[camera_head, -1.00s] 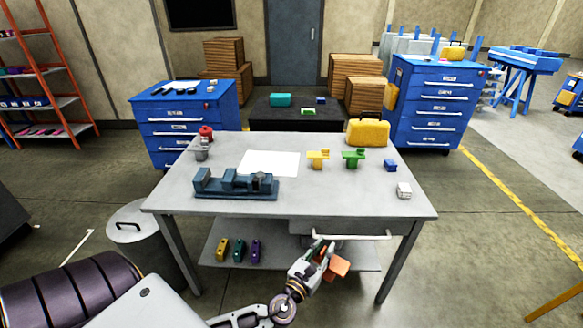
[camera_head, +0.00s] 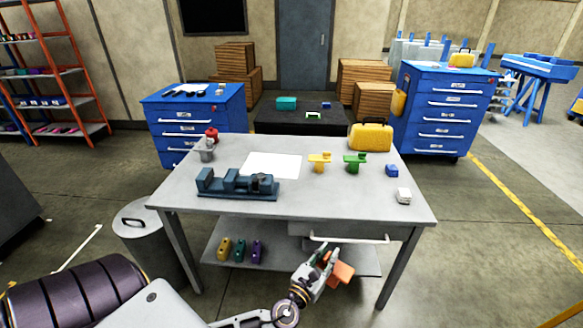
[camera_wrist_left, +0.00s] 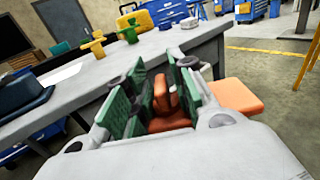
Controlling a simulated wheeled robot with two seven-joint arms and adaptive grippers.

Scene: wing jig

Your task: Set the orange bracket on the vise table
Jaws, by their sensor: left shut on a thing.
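The orange bracket (camera_head: 341,272) is in my left gripper (camera_head: 326,262), in front of the vise table's front edge and below its top. In the left wrist view the bracket (camera_wrist_left: 239,96) sits between the green-padded fingers of the gripper (camera_wrist_left: 160,88), with a flat plate sticking out to the right. The vise table (camera_head: 330,203) is grey, with a blue vise (camera_head: 238,184) on its left part. A yellow bracket (camera_head: 320,161) and a green bracket (camera_head: 355,162) stand upright towards the right of its top. My right gripper is not in view.
A white sheet (camera_head: 272,165) lies behind the vise. A yellow case (camera_head: 370,136), a blue block (camera_head: 392,171) and a white block (camera_head: 404,196) are on the right. A drawer handle (camera_head: 349,238) juts out below the front edge. The front middle of the tabletop is clear.

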